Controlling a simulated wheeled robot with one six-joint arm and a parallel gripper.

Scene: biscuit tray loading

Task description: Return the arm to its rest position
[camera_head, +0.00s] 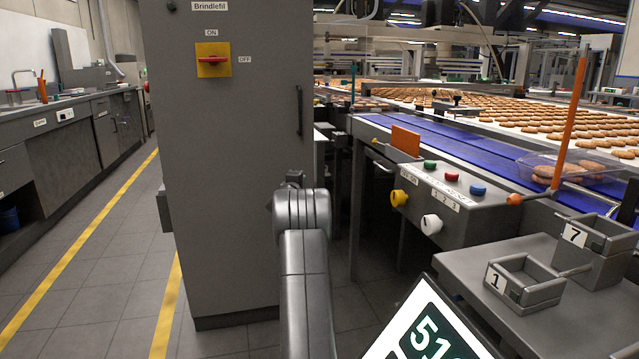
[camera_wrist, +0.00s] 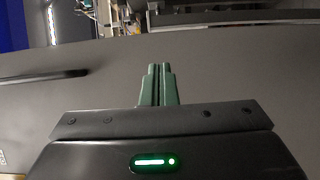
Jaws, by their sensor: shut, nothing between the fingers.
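My arm reaches forward from the bottom middle of the head view, in front of the grey cabinet (camera_head: 240,250). In that view the fingers of my gripper are hidden behind my arm. The wrist view shows my gripper (camera_wrist: 158,70), its two green fingers together with nothing between them. Beyond the fingers lies a plain grey surface (camera_wrist: 230,70) with a dark bar, likely the cabinet front with its handle. I cannot tell how near the fingers are to it.
Right of my arm stands a control box (camera_head: 450,215) with buttons and knobs. A table (camera_head: 470,270) carries bins marked 1 (camera_head: 522,282) and 7 (camera_head: 595,250). A clear tray of biscuits (camera_head: 570,168) is on the blue conveyor (camera_head: 440,142). The floor at left (camera_head: 110,275) is clear.

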